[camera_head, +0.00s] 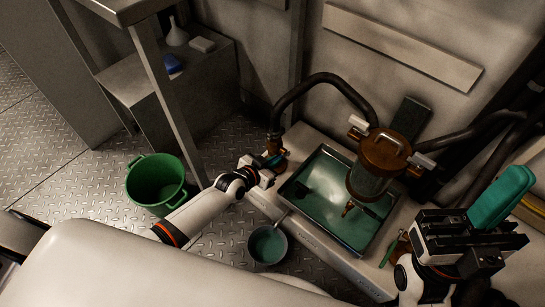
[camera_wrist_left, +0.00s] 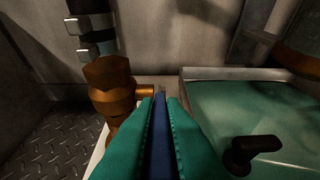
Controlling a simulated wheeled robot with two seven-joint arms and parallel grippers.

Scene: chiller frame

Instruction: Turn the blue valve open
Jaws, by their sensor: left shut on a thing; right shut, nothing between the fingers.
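The blue valve's handle (camera_wrist_left: 161,148) is a narrow dark-blue bar in the left wrist view, lying between my left gripper's teal fingers. It points away from the camera toward a brown pipe fitting (camera_wrist_left: 112,88), which also shows in the head view (camera_head: 279,154) under a black hose. My left gripper (camera_head: 268,163) is shut on the handle beside this fitting. In the head view the handle is mostly hidden by the fingers. My right gripper (camera_head: 502,196) is raised at the right, shut and empty, away from the valve.
A tray of greenish liquid (camera_head: 326,211) lies right of the valve, with a black handle (camera_wrist_left: 250,152) in it. A brown-capped glass vessel (camera_head: 371,183) stands over the tray. A small pot (camera_head: 268,246) is in front. A green bucket (camera_head: 156,181) stands on the floor, left.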

